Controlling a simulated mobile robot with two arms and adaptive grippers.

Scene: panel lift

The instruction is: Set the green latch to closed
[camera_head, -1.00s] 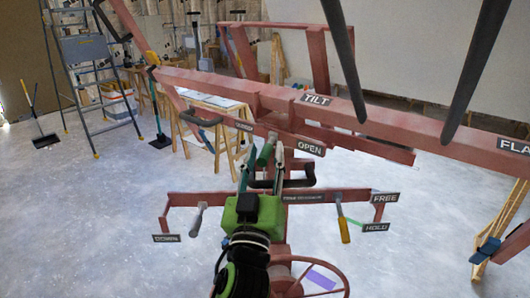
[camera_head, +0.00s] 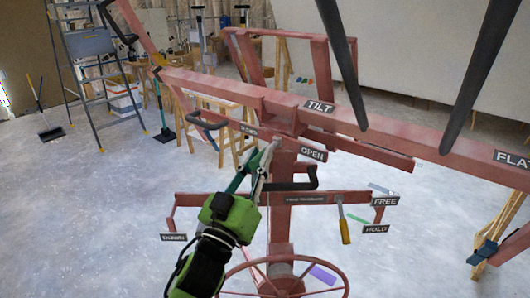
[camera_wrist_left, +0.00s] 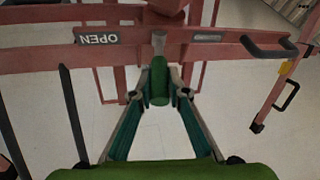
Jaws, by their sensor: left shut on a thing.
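The green latch (camera_wrist_left: 159,86) has a short green handle hanging from a grey pivot on the red beam of the lift. In the left wrist view the handle is between the fingertips of my left gripper (camera_wrist_left: 160,94), which is shut on it. In the head view my left gripper (camera_head: 265,156) reaches up from below to the beam and mostly hides the handle. An OPEN label (camera_head: 312,152) is to the right of the latch in the head view. A smaller label (camera_head: 249,130) to its left is too small to read. My right gripper is not in view.
Below the latch are a black crank handle (camera_head: 290,184), a red crossbar (camera_head: 330,196), a yellow-handled lever (camera_head: 343,228) beside FREE and HOLD labels, and a red handwheel (camera_head: 331,268). Two dark bars (camera_head: 344,62) cross the upper right. A stepladder (camera_head: 88,70) stands far left.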

